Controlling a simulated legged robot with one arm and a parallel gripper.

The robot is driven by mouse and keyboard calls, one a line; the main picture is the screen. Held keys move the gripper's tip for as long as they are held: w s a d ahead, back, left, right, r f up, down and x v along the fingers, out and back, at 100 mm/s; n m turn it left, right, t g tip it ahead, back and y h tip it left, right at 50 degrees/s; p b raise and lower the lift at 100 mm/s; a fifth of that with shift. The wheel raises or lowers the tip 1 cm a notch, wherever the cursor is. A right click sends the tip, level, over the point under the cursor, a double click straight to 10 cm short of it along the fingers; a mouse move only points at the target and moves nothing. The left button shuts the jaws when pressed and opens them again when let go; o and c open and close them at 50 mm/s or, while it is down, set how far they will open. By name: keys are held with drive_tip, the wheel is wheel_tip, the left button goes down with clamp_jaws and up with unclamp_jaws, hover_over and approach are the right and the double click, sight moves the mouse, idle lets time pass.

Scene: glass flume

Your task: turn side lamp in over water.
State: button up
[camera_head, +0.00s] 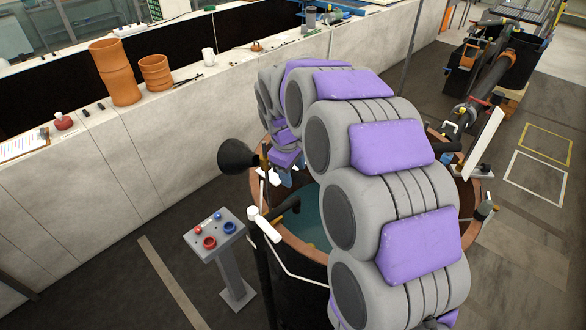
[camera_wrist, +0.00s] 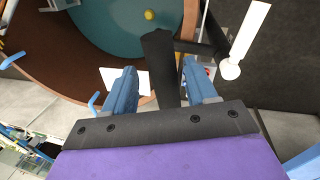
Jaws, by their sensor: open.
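My gripper (camera_wrist: 160,72) is open, with its two blue fingers pointing towards the round tank's brown rim (camera_wrist: 50,62). A black bar (camera_wrist: 158,55) shows between the fingers; I cannot tell whether it is level with them or beyond. A thinner dark arm joins it on the right, beside a white rod (camera_wrist: 250,35) with a rounded end. In the head view a black cone-shaped lamp head (camera_head: 237,157) sits outside the tank's left rim, and a dark fitting (camera_head: 285,206) reaches over the rim near a white rod (camera_head: 262,225). Which is the side lamp is unclear. My arm hides much of the tank.
Teal water (camera_wrist: 105,28) with a yellow ball (camera_wrist: 149,15) fills the tank. A button pedestal (camera_head: 215,235) stands at left. A long counter (camera_head: 125,125) with clay pots (camera_head: 115,72) runs behind. A white panel (camera_head: 483,143) stands at the right rim.

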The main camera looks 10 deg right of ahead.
drive_tip(key=shift+a, duration=0.55)
drive_tip(key=c, duration=0.4)
drive_tip(key=shift+d, duration=0.25)
clamp_jaws()
